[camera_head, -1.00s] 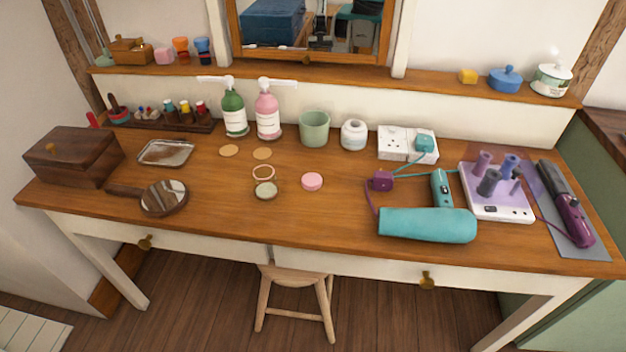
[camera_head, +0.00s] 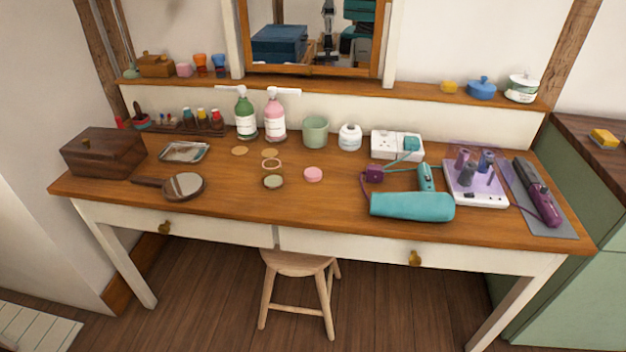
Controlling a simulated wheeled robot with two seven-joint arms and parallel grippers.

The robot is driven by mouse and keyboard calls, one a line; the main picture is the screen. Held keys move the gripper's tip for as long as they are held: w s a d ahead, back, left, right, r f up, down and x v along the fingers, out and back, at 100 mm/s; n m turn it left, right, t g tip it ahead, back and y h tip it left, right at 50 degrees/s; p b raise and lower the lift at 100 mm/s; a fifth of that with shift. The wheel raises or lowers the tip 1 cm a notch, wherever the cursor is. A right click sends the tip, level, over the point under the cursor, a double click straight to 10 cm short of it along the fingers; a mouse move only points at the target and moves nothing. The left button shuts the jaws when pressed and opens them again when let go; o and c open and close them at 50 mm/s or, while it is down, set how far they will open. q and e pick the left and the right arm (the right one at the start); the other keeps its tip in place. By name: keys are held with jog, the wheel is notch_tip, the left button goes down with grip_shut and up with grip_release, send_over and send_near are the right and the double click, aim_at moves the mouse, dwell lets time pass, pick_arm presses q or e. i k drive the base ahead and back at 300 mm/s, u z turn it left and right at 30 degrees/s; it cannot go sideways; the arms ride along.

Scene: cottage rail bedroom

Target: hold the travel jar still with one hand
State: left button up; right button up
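A small, low round jar (camera_head: 273,182) with a pale grey-green top stands on the wooden dressing table (camera_head: 230,205), left of centre; it looks like the travel jar, though I see no label. A pale ring (camera_head: 271,164) lies just behind it. A flat pink disc (camera_head: 313,174) lies to its right. Two tan discs, one of them at the left (camera_head: 239,151), lie farther back. A round white jar (camera_head: 350,137) stands near the back, beside a green cup (camera_head: 315,131). Neither of my grippers is in view, and nothing touches the small jar.
Green (camera_head: 246,118) and pink (camera_head: 275,119) pump bottles stand behind. A hand mirror (camera_head: 184,186) and wooden box (camera_head: 104,153) are left. A teal hair dryer (camera_head: 411,206) with its cord lies right. A stool (camera_head: 298,264) stands under the table. The table's front middle is clear.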

aim_at(272, 170)
jog(key=u, duration=1.8)
jog(key=i, duration=1.05)
jog(key=z, duration=1.15)
